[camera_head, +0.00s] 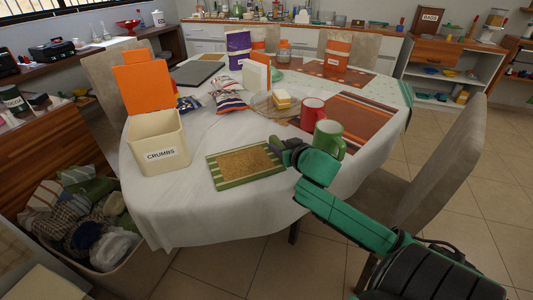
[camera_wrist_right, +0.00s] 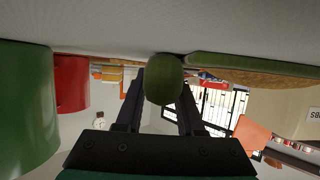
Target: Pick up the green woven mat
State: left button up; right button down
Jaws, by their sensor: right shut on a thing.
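The green woven mat (camera_head: 216,177) lies flat on the white tablecloth near the front edge, with green and pale stripes around a tan middle. My right gripper (camera_head: 279,145) is at the mat's right end. In the right wrist view, my right gripper (camera_wrist_right: 162,100) is shut on a dark green rounded thing (camera_wrist_right: 164,78). The mat's green edge (camera_wrist_right: 225,59) shows just right of it there, and the rounded thing looks separate from the mat. I cannot tell whether they touch. My left gripper is not in view.
A green mug (camera_head: 329,138) and a red mug (camera_head: 311,113) stand close to the right of my right gripper. The cream CRUMBS bin (camera_head: 158,142) stands left of the mat. Snack bags (camera_head: 228,101) and a butter dish lie behind. A chair (camera_head: 440,160) stands at right.

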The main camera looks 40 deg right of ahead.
notch_tip(320, 180, up, 20)
jog(key=p, duration=0.4)
jog(key=shift+p, duration=0.4)
jog(key=c, duration=1.6)
grip_release()
